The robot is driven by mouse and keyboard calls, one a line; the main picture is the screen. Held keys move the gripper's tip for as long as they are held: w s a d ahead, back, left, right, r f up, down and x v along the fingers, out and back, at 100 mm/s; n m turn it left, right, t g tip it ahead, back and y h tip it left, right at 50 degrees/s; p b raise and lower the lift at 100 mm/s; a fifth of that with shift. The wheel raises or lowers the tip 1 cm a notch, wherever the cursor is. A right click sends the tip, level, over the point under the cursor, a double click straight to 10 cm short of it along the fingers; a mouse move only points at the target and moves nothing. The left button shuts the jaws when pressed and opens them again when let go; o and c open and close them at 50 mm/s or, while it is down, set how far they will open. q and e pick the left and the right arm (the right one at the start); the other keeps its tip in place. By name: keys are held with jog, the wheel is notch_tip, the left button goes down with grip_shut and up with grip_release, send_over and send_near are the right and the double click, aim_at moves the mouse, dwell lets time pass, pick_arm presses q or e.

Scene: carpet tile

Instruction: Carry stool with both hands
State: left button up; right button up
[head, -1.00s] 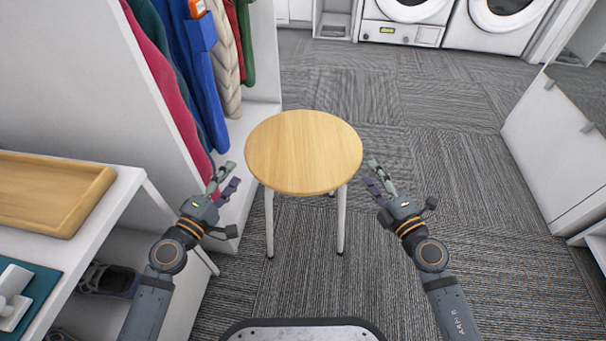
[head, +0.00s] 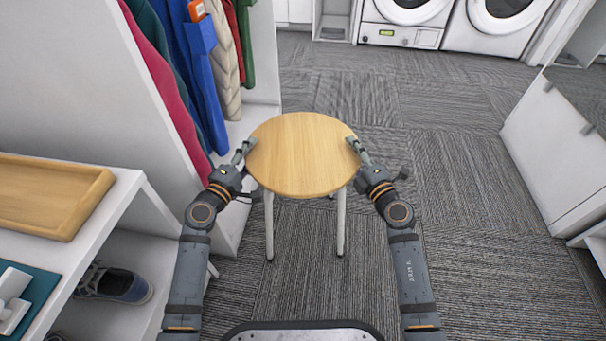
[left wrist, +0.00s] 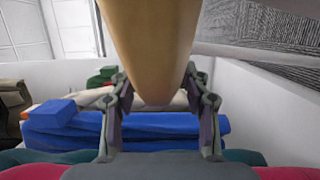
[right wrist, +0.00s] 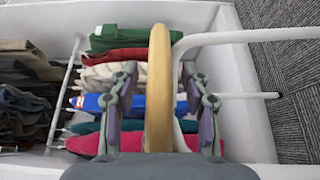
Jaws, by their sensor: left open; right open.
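The stool (head: 301,157) has a round light wooden seat and pale legs, and it stands upright on the carpet in front of me. My left gripper (head: 243,149) is at the left edge of the seat. In the left wrist view the seat edge (left wrist: 150,50) lies between its open fingers (left wrist: 162,105). My right gripper (head: 356,148) is at the right edge. In the right wrist view the seat rim (right wrist: 159,90) stands between its open fingers (right wrist: 160,95), with a gap on either side.
Hanging clothes (head: 190,75) in a white rack are close at the left. A white shelf with a wooden tray (head: 50,195) and a shoe (head: 115,284) is at the near left. A white cabinet (head: 560,150) is at the right, with washing machines (head: 405,25) behind. Carpet between is clear.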

pick_arm(q)
grip_shut()
pick_arm(e)
grip_shut()
